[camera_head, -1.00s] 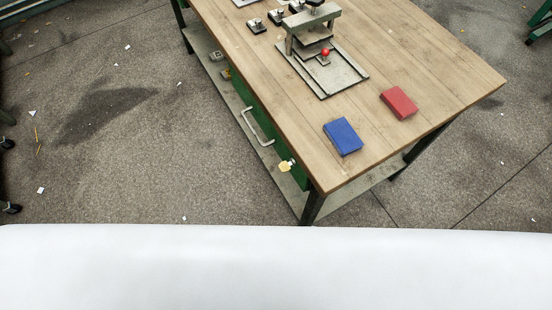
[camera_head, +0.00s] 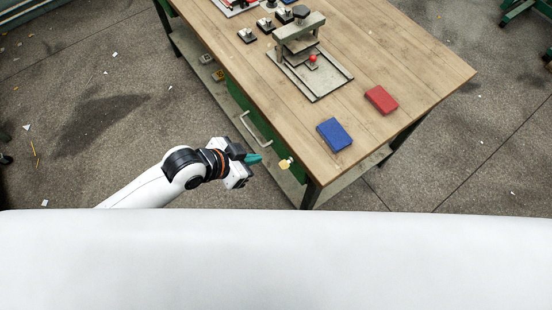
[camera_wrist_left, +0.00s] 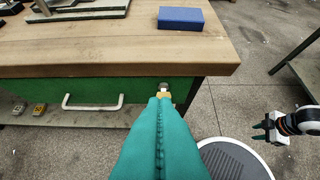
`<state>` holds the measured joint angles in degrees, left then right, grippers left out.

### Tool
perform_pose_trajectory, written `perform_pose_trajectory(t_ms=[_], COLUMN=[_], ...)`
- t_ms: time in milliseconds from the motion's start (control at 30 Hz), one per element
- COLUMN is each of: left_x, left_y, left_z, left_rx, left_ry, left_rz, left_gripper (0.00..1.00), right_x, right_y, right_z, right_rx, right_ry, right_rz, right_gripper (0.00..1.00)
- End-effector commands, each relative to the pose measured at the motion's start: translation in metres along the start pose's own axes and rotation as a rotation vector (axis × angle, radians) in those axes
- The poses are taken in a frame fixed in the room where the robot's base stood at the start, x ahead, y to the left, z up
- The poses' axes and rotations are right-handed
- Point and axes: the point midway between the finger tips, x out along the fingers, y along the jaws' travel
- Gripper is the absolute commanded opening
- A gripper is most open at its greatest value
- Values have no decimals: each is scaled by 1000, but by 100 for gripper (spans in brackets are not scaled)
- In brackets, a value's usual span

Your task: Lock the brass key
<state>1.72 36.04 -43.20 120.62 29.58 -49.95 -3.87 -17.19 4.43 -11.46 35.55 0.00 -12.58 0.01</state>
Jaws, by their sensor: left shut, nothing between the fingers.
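The brass key (camera_head: 285,163) sticks out of the green drawer front near the right end of the workbench side. It also shows in the left wrist view (camera_wrist_left: 163,92), just past my fingertips and partly hidden by them. My left gripper (camera_head: 254,158) has teal fingers, shut with nothing between them, pointing at the key with a small gap in the head view. In the left wrist view the two fingers meet along a seam. My right gripper (camera_wrist_left: 262,130) shows small at the right of the left wrist view; its finger opening is too small to tell.
The drawer handle (camera_head: 249,128) lies left of the key. On the wooden tabletop (camera_head: 420,65) are a blue block (camera_head: 334,134), a red block (camera_head: 381,99) and a metal press fixture (camera_head: 300,45). A lower shelf (camera_head: 190,48) runs below.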

Motion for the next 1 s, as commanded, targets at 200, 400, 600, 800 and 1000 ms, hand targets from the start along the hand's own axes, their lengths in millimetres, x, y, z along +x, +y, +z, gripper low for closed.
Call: perform_pose_trajectory(t_ms=[200, 400, 600, 800, 1000], left_x=[0, 8, 41, 85, 114], left_y=[0, 0, 0, 1, 0], left_z=[0, 0, 1, 1, -14], left_rx=[0, -3, -5, -3, -3], left_ry=[0, -2, -1, -1, 3], left_rz=[0, 1, 0, 2, 1], left_gripper=[0, 0, 0, 0, 0], right_x=[0, -1, -4, -6, -9], right_y=[0, 0, -1, -3, -3], right_z=[0, 0, 0, 0, 0], right_rx=[-1, -1, -1, -2, -2], right_ry=[0, 1, 1, 2, 2], right_rz=[0, -1, -2, -3, -4], right_gripper=[36, 36, 36, 36, 36])
